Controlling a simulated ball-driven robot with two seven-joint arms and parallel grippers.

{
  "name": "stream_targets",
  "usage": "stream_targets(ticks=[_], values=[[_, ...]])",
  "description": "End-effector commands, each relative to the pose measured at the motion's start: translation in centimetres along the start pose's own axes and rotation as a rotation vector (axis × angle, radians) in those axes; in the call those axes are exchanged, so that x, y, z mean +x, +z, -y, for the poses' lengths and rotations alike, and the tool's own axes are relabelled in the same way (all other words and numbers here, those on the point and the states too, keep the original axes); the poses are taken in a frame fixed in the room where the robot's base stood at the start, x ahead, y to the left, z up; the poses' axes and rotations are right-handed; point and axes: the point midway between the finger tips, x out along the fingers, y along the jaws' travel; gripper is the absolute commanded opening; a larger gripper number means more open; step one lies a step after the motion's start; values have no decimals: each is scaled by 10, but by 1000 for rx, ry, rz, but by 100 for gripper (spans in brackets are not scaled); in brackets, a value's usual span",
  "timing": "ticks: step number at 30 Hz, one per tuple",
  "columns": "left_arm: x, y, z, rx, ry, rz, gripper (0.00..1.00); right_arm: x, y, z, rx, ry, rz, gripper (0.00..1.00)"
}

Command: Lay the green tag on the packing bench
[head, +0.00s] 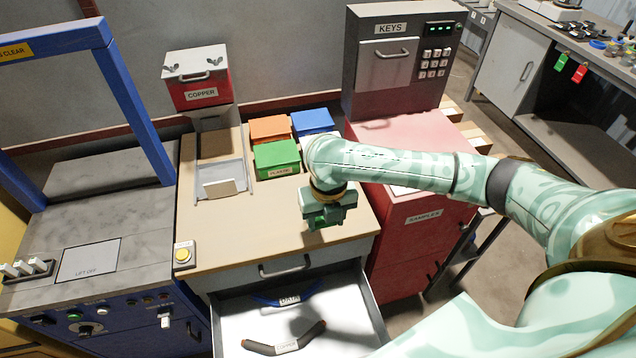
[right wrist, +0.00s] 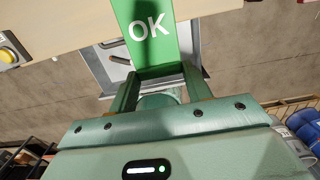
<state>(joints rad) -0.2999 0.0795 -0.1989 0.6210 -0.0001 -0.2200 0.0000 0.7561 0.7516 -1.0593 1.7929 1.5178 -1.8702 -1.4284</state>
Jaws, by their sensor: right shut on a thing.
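A green tag (right wrist: 150,28) marked with white "OK" is between the fingers of my right gripper (right wrist: 160,82) in the right wrist view. The gripper is shut on it. In the head view my right gripper (head: 327,218) is above the right front part of a wooden-topped bench (head: 230,235); the tag cannot be made out clearly there. Which bench is the packing bench is not labelled. My left gripper is not in view.
An open drawer (head: 235,325) below the bench top holds a dark cable piece (head: 284,342) and a blue cable (head: 265,299). Green (head: 277,160), orange (head: 270,129) and blue (head: 312,121) boxes stand at the back. A red cabinet (head: 405,245) adjoins at right.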

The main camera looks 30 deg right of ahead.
Motion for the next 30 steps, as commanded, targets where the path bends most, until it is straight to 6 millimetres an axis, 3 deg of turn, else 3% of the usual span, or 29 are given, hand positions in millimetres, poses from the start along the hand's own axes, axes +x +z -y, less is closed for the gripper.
stream_targets(ticks=[1, 7, 12, 22, 27, 30], values=[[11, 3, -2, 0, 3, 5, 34, 14, 11, 6, 5, -3, -3, 28], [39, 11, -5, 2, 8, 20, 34, 45, 62, 33, 7, -1, -5, 28], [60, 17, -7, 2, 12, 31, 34, 80, 85, 46, 4, -1, -6, 28], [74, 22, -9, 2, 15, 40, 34, 103, 104, 57, 3, -1, -3, 28], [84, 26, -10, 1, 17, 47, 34, 130, 102, 57, 2, -2, -4, 28], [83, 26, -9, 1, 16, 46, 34, 130, 102, 57, 2, -1, 0, 28]])
